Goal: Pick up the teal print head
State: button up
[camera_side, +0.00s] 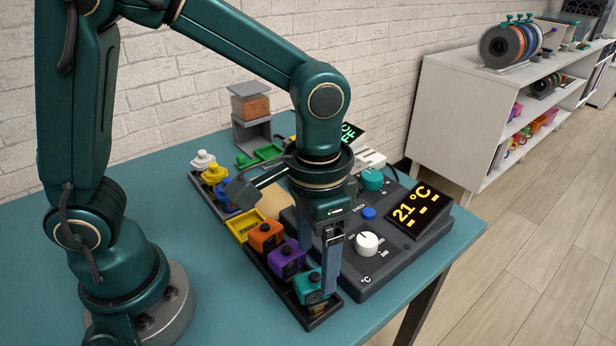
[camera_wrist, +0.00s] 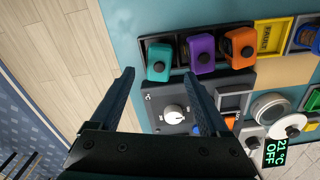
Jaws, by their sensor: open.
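The teal print head (camera_side: 309,287) sits in the near end slot of a black rack (camera_side: 321,322). In the wrist view the teal print head (camera_wrist: 159,60) lies just beyond and between my fingertips, its black knob facing the camera. My gripper (camera_side: 321,277) points down at the near end of the rack, with a finger in front of the right side of the teal head. In the wrist view my gripper (camera_wrist: 159,76) is open, with nothing between its fingers. Contact with the head cannot be told.
A purple head (camera_side: 287,259) and an orange head (camera_side: 265,237) stand in the same rack. A dark control box (camera_side: 350,280) with a white knob (camera_side: 367,243) and a 21 °C display (camera_side: 417,210) is close on the right. Bare teal table (camera_side: 225,300) lies to the left.

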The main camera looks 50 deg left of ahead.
aim_at(315, 276)
jog(key=shift+s+f, duration=0.1)
jog(key=shift+f, duration=2.45)
grip_shut()
